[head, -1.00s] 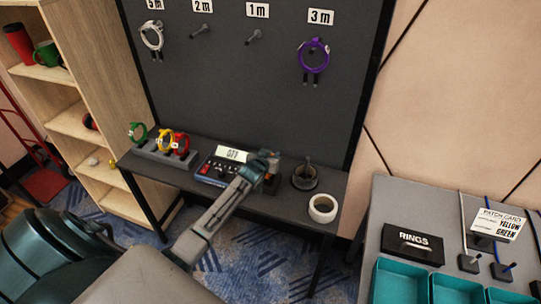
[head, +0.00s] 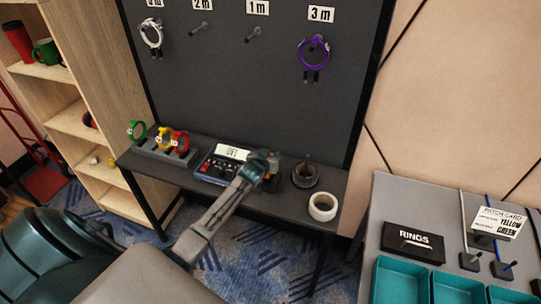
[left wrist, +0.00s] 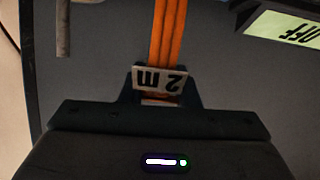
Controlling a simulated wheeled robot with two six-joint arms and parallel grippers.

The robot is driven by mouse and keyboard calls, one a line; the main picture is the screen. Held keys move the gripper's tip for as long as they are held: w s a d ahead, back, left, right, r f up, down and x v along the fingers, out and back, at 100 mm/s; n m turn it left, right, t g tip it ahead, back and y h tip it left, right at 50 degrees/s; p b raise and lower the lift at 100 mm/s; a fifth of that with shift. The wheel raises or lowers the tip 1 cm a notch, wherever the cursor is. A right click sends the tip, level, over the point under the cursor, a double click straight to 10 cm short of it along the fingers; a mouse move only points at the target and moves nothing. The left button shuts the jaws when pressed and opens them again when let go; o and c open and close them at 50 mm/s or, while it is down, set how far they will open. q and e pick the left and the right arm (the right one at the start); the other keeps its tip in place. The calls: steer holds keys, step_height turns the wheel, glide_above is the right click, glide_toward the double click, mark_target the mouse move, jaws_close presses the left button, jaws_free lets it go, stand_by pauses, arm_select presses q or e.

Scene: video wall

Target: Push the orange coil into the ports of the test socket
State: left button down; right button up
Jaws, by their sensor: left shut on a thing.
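My left gripper (head: 262,165) is over the bench, just right of the tester. In the left wrist view the orange coil (left wrist: 168,38) shows as orange strands running up from between the jaws, with a "2 m" tag (left wrist: 160,79) at the fingers. The jaws (left wrist: 160,98) are shut on it. In the head view the gripper hides most of the coil. A dark block (head: 271,184) beside the gripper looks like the test socket; its ports are hidden, so I cannot tell whether the coil's plugs touch them. My right gripper is not in view.
The tester (head: 212,172) has a lit screen reading "OFF". Green, yellow and red coils stand in a grey rack (head: 165,152) to its left. A dark spool (head: 305,177) and a white tape roll (head: 323,207) stand right. White and purple (head: 314,52) coils hang on the board.

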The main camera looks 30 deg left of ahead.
arm_select(q)
steer(key=c, duration=1)
jaws_free()
steer(key=shift+s+d+r, duration=0.1)
steer(key=shift+s+r, duration=0.05)
steer(key=shift+s, duration=0.45)
steer(key=b+v, duration=0.2)
steer(key=v, duration=0.7)
steer(key=shift+s+d+r, duration=0.15)
steer(key=shift+s+r, duration=0.05)
steer(key=shift+r, duration=0.05)
